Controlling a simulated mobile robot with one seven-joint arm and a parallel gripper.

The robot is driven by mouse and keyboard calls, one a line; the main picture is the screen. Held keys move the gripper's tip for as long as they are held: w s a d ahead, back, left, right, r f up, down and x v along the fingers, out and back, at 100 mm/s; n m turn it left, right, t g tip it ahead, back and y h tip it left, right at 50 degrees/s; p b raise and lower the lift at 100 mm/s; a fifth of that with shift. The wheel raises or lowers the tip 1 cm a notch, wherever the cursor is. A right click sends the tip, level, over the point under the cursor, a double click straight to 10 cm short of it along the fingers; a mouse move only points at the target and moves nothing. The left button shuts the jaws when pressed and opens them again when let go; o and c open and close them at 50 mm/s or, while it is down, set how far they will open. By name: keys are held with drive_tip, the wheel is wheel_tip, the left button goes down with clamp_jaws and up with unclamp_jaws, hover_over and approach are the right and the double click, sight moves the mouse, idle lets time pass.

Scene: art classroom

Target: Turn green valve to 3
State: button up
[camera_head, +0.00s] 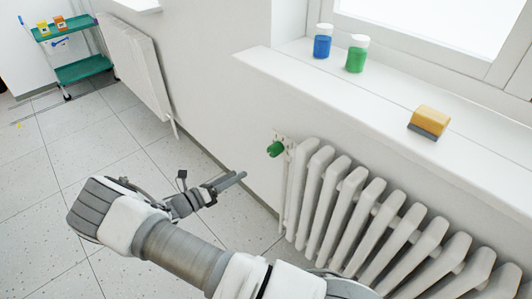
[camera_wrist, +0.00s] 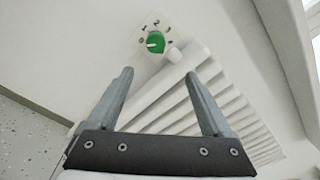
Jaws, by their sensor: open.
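The green valve (camera_head: 275,149) is a small round knob at the upper left end of the white radiator (camera_head: 330,200), on the wall under the window sill. In the wrist view the green valve (camera_wrist: 156,42) sits on a white dial plate (camera_wrist: 152,24) with dark numbers around it, of which 1 and 2 are readable. My gripper (camera_head: 242,177) is left of and a little below the valve in the head view. In the wrist view my gripper (camera_wrist: 160,82) is open and empty, its two fingers apart below the valve, not touching it.
The radiator's ribs are right of the valve. On the window sill (camera_head: 300,75) stand a blue jar (camera_head: 322,46), a green jar (camera_head: 357,58) and a yellow sponge (camera_head: 430,122). A green cart (camera_head: 80,68) is far left. The tiled floor (camera_head: 90,140) is clear.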

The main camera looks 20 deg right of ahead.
sight(271, 153)
drive_tip(key=shift+n+t, duration=0.3)
drive_tip(key=shift+n, duration=0.1)
drive_tip(key=b+x, duration=0.1)
drive_tip(key=x, duration=0.4)
drive_tip(key=b+x, duration=0.1)
drive_tip(key=x, duration=0.5)
drive_tip(key=b+x, duration=0.1)
drive_tip(key=x, duration=0.5)
drive_tip(key=shift+w+f, duration=0.3)
drive_tip(key=shift+f, duration=0.05)
clamp_jaws()
